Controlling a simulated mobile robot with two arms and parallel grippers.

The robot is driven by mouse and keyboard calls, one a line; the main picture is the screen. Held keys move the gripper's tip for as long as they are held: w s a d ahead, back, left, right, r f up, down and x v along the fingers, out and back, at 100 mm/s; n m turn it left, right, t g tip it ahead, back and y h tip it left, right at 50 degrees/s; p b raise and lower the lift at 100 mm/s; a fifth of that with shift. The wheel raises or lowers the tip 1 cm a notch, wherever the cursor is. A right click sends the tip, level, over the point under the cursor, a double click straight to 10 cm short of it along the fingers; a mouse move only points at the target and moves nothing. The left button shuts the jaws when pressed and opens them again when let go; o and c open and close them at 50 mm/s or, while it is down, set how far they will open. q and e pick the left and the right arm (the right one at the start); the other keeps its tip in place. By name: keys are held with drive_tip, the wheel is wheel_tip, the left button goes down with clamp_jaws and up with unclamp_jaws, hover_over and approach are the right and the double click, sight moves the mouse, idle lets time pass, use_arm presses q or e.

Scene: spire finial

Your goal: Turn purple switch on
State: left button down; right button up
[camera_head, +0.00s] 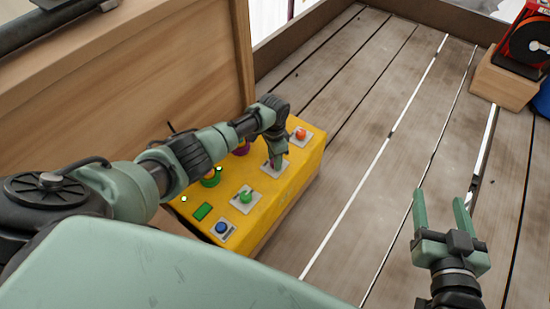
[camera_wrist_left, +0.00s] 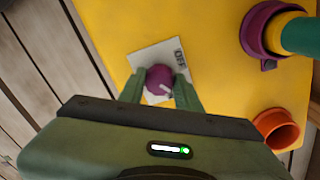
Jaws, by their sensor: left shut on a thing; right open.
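The purple switch is a round knob (camera_wrist_left: 159,79) on a pale square plate (camera_wrist_left: 150,57) marked "OFF", seen in the left wrist view. It sits on a yellow control box (camera_head: 262,206). My left gripper (camera_wrist_left: 160,92) has its two fingers on either side of the knob, shut on it. In the head view my left gripper (camera_head: 275,160) reaches down over the box and mostly hides the knob. My right gripper (camera_head: 440,215) is open and empty over the wooden floor, at the right.
The box also bears an orange knob (camera_head: 300,133), a green knob (camera_head: 245,197) and a blue button (camera_head: 221,228). A wooden panel (camera_head: 190,70) rises behind it. A purple round fitting (camera_wrist_left: 262,30) and an orange one (camera_wrist_left: 277,128) stand near the left gripper. Bare floor (camera_head: 370,150) lies right.

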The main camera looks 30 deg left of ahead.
use_arm(q)
drive_tip(key=m, duration=0.2)
drive_tip(key=shift+m, duration=0.4)
drive_tip(key=shift+d+m, duration=0.1)
drive_tip(key=shift+m, duration=1.8)
use_arm(e)
drive_tip(key=shift+s+d+f, duration=0.1)
drive_tip(key=shift+s+f, duration=0.05)
drive_tip(key=shift+f, duration=0.25)
use_arm(q)
drive_tip(key=c, duration=1)
unclamp_jaws()
drive_tip(key=shift+r, duration=0.15)
wheel_tip(320, 180, up, 4)
drive_tip(key=shift+w+f+p, duration=0.1)
drive_tip(key=shift+w+p, duration=0.05)
drive_tip(key=shift+p, duration=1)
wheel_tip(320, 180, up, 4)
drive_tip(key=shift+w+f+p, duration=0.1)
drive_tip(key=shift+f+p, duration=0.05)
drive_tip(key=shift+p, duration=0.55)
use_arm(e)
drive_tip(key=s+d+f+g+h, duration=0.2)
drive_tip(key=s+d+f+g, duration=0.3)
drive_tip(key=s+f+g, duration=0.4)
drive_tip(key=s+f, duration=0.2)
drive_tip(key=s, duration=0.2)
drive_tip(key=shift+m+g+h, duration=0.3)
drive_tip(key=shift+g+h, duration=0.1)
